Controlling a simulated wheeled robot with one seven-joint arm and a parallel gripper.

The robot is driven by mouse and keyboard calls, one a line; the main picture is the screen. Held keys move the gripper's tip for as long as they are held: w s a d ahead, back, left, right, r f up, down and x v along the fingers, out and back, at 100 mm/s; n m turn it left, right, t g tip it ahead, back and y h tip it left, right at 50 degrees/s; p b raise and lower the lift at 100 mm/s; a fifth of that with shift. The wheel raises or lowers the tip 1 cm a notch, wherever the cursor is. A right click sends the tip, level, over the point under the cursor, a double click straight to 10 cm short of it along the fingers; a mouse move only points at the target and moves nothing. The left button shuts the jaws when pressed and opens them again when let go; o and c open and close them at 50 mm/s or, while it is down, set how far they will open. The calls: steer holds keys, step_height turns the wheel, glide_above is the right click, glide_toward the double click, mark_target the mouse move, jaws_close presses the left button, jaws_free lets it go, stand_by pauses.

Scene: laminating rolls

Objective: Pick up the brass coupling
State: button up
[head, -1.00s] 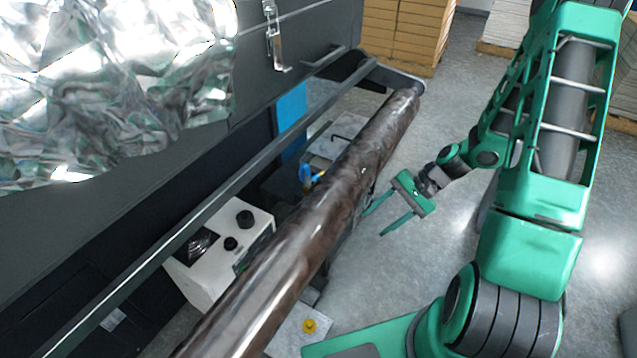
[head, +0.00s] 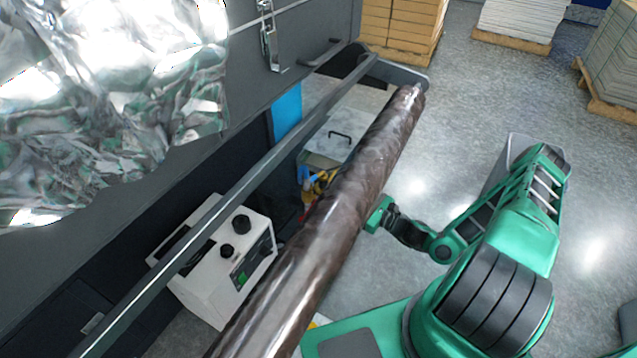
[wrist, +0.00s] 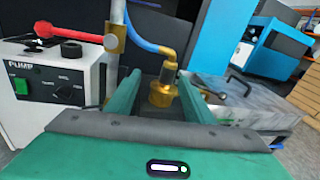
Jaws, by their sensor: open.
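The brass coupling (wrist: 162,92) shows in the wrist view as a rounded gold fitting below an elbow on the end of a blue hose (wrist: 145,38). My gripper (wrist: 158,82) is open, with one green finger to each side of the coupling in this view. I see no contact, and cannot tell how far the coupling sits from the fingertips. In the head view my gripper's green back (head: 378,213) is at the roll's right side, and its fingers are hidden behind the roll. Small yellow parts by the blue hose (head: 306,173) are partly hidden there too.
A long dark glossy roll (head: 345,200) crosses the head view beside my gripper. A white pump box (head: 215,285) stands left of it. A red lever (wrist: 68,33) and upright pipe (wrist: 116,45) stand left of the coupling. A grey case (wrist: 250,97) lies right. Open floor (head: 450,120) lies right.

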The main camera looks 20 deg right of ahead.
mark_target(327, 181)
steer(key=w, duration=0.2)
steer(key=w+a+m+t, duration=0.1)
steer(key=w, duration=0.1)
steer(key=w+m+h, duration=0.1)
steer(key=shift+w+a+f, duration=0.3)
steer(key=shift+w+a, duration=0.1)
steer(key=shift+x, duration=2.8)
steer(key=shift+r, duration=0.2)
jaws_close()
